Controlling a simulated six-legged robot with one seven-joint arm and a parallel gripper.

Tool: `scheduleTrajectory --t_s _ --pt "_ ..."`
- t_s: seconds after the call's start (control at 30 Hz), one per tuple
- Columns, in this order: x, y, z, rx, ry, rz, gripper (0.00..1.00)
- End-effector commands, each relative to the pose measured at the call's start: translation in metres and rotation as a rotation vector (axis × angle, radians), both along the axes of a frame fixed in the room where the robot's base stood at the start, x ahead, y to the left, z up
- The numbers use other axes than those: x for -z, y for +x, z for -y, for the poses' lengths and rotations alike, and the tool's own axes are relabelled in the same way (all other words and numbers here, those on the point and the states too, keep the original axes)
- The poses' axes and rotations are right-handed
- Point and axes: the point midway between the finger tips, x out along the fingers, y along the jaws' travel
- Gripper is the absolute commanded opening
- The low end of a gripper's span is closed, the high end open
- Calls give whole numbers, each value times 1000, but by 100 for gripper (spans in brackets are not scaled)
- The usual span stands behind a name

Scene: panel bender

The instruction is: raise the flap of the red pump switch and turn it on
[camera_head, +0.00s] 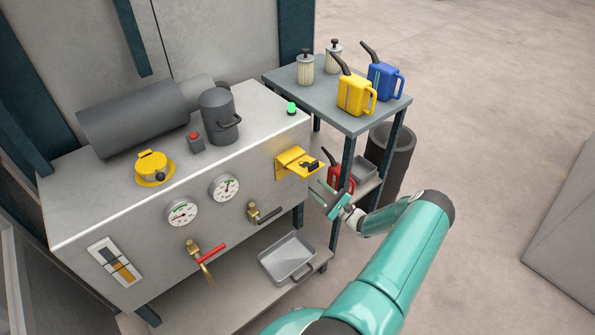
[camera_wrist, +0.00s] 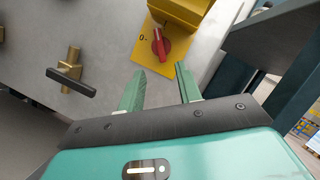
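The yellow pump switch housing (camera_head: 291,160) is on the right part of the bench's front panel. Its yellow flap (camera_wrist: 186,12) stands out from the panel, raised above the red knob (camera_wrist: 161,44). The knob sits uncovered on a yellow plate, with a "0" mark to its left and its white line pointing roughly up in the wrist view. In the head view the flap hides the knob. My gripper (camera_head: 327,196) is in front of and slightly below the switch. In the wrist view my gripper (camera_wrist: 160,72) has its fingers apart and empty, short of the knob.
A valve with a black handle (camera_wrist: 72,80) is left of my gripper; gauges and a red-handled valve (camera_head: 207,252) are farther left. A shelf cart (camera_head: 374,122) with yellow and blue cans stands close on the right. A metal tray (camera_head: 289,260) lies below.

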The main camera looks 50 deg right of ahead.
Motion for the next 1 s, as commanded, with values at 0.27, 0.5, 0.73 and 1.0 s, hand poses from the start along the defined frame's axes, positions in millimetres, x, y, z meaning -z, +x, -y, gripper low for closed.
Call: scheduleTrajectory --t_s 0.27,0.5,0.73,1.0 --pt "-17 53 -8 -2 1 0 35" --pt "-30 92 -12 -1 1 1 35" --pt "-34 105 -11 2 3 -1 35" --pt "-34 105 -11 2 3 -1 25"
